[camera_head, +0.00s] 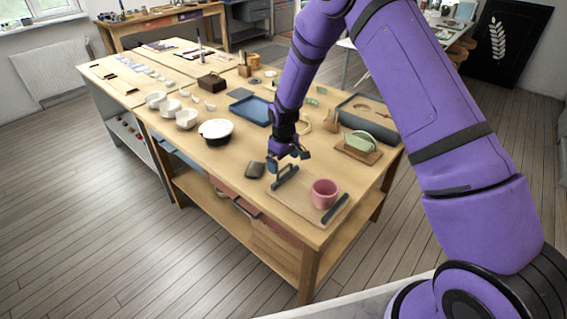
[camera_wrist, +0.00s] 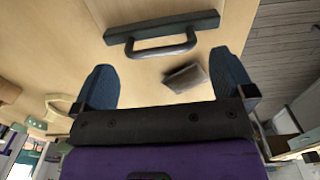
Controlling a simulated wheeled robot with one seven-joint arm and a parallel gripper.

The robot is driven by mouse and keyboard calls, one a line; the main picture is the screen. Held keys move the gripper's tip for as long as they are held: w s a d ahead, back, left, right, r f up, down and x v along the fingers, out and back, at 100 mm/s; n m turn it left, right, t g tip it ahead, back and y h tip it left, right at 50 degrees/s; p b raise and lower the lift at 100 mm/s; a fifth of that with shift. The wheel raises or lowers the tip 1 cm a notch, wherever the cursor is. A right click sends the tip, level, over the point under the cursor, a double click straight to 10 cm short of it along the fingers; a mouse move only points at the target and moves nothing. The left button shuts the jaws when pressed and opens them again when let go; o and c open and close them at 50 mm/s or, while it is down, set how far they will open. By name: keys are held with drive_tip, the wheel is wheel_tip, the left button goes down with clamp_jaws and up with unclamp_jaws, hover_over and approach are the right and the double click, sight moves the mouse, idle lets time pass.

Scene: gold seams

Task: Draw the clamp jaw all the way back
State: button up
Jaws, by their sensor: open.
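The clamp jaw, a dark bar with a raised loop handle (camera_head: 285,177), sits at the left end of a wooden clamp board (camera_head: 296,204). In the wrist view the jaw (camera_wrist: 162,27) lies just beyond my fingertips, its handle facing my gripper. A pink cup (camera_head: 324,194) stands on the board, apart from the jaw. A second dark bar (camera_head: 335,209) is at the board's right end. My gripper (camera_head: 289,159) is above the jaw; its two blue fingers (camera_wrist: 165,80) are spread and empty. The handle does not appear between them.
A small dark block (camera_head: 256,169) lies left of the jaw; the wrist view also shows it (camera_wrist: 186,78). A black-and-white bowl (camera_head: 216,131), a blue tray (camera_head: 250,110) and a green piece on a wooden stand (camera_head: 359,146) are nearby. The table's front edge is close to the board.

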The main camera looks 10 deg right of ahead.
wheel_tip(320, 180, up, 10)
drive_tip(key=shift+f, duration=0.25)
idle(0.3)
drive_tip(key=s+d+r+m+t, duration=0.1)
drive_tip(key=s+d+r, duration=0.2)
drive_tip(key=s+r, duration=0.35)
drive_tip(key=s+d+r+m+t, duration=0.1)
drive_tip(key=s+d+r, duration=0.2)
drive_tip(key=r, duration=0.7)
drive_tip(key=s+d+r+m+t, duration=0.1)
drive_tip(key=s+d+r, duration=0.1)
drive_tip(key=s+r, duration=0.5)
drive_tip(key=s+d+r+m+t, duration=0.1)
drive_tip(key=s+r, duration=0.3)
drive_tip(key=s, duration=0.7)
drive_tip(key=s+d+r+m+t, duration=0.1)
drive_tip(key=s+d+r+m, duration=0.2)
drive_tip(key=s, duration=0.8)
drive_tip(key=shift+d+r, duration=0.7)
drive_tip(key=shift+d, duration=0.15)
